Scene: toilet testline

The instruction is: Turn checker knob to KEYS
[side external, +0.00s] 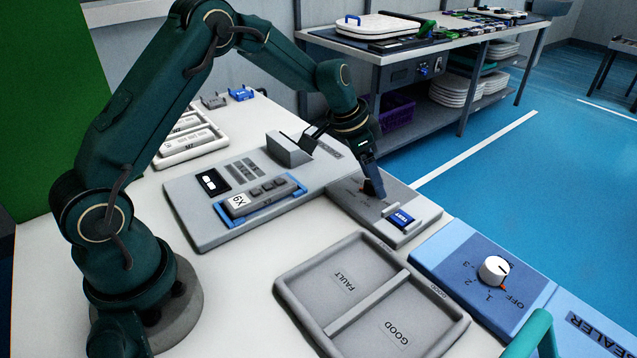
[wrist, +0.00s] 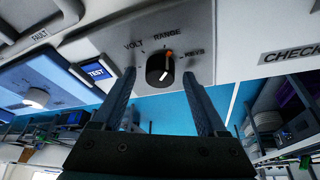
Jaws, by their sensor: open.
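The checker knob (wrist: 158,68) is dark and round, with an orange mark near its upper right edge. In the wrist view this mark is closest to the RANGE label; VOLT is to the left and KEYS to the right. My gripper (wrist: 160,74) is open, with one finger on each side of the knob and visible gaps between. In the side external view my gripper (side external: 374,190) points down over the grey checker panel (side external: 345,203) and mostly hides the knob. I cannot tell how far the fingertips are above the panel.
A blue TEST button (side external: 402,219) is beside the knob. A grey tray (side external: 303,312) with FAULT and GOOD compartments is in front. A blue panel with a white numbered dial (side external: 494,270) is to the right. A fixture holding a grey remote-like device (side external: 262,196) is to the left.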

